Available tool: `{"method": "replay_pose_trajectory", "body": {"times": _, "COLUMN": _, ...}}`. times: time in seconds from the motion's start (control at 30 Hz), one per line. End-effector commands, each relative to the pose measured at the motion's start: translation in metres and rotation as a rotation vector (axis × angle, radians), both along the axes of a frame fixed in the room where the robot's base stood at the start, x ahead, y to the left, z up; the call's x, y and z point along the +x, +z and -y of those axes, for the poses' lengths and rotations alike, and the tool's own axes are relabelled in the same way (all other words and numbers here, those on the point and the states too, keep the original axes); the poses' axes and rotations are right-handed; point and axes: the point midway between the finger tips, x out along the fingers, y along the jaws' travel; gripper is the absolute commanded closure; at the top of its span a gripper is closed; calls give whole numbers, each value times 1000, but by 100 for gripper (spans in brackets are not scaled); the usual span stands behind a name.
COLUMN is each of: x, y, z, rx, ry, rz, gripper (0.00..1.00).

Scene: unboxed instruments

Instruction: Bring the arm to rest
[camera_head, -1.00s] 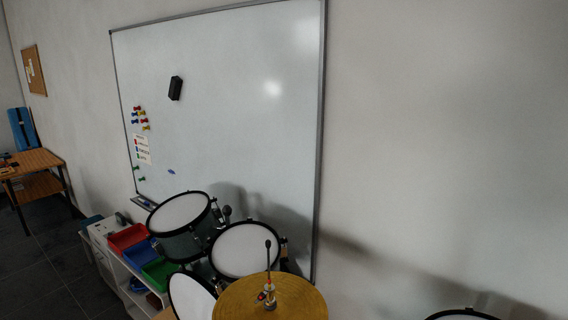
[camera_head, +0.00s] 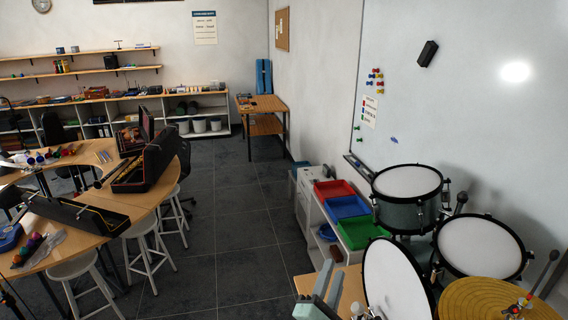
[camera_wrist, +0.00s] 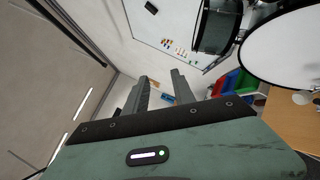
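My gripper (camera_head: 330,278) shows at the bottom of the head view, in front of the drum kit, with grey-green fingers pointing up. In the wrist view my gripper (camera_wrist: 160,82) has its two dark fingers apart, with nothing between them. The rest of my arm is out of view below. The nearest drum (camera_head: 395,285), with a white head and black rim, is just right of the gripper in the head view. I cannot tell if they touch.
More drums (camera_head: 408,183) and a yellow cymbal (camera_head: 490,300) stand at the right. A white shelf with red (camera_head: 334,189), blue and green trays is behind. A wooden table (camera_head: 150,200) with open black cases and stools is at left. The tiled floor (camera_head: 235,240) between is clear.

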Motion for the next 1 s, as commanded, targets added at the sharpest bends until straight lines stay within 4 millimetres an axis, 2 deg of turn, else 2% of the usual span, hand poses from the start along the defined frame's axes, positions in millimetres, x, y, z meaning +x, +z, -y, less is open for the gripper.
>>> {"method": "replay_pose_trajectory", "body": {"times": 0.03, "x": -9, "y": 16, "z": 30, "rx": -58, "ry": -135, "rz": -34, "gripper": 69}}
{"method": "replay_pose_trajectory", "body": {"times": 0.1, "x": -29, "y": 32, "z": 72, "rx": -119, "ry": -323, "rz": -104, "gripper": 69}}
{"method": "replay_pose_trajectory", "body": {"times": 0.2, "x": -69, "y": 48, "z": 121, "rx": -156, "ry": -562, "rz": -211, "gripper": 69}}
{"method": "replay_pose_trajectory", "body": {"times": 0.3, "x": -111, "y": 59, "z": 155, "rx": -149, "ry": -747, "rz": -305, "gripper": 69}}
{"method": "replay_pose_trajectory", "body": {"times": 0.43, "x": -155, "y": 61, "z": 179, "rx": -114, "ry": -900, "rz": -408, "gripper": 69}}
{"method": "replay_pose_trajectory", "body": {"times": 0.5, "x": -170, "y": 60, "z": 185, "rx": -94, "ry": -947, "rz": -445, "gripper": 69}}
{"method": "replay_pose_trajectory", "body": {"times": 0.6, "x": -181, "y": 60, "z": 190, "rx": -79, "ry": -979, "rz": -471, "gripper": 69}}
{"method": "replay_pose_trajectory", "body": {"times": 0.77, "x": -181, "y": 57, "z": 202, "rx": -72, "ry": -986, "rz": -480, "gripper": 69}}
{"method": "replay_pose_trajectory", "body": {"times": 1.0, "x": -174, "y": 55, "z": 236, "rx": -72, "ry": -986, "rz": -476, "gripper": 69}}
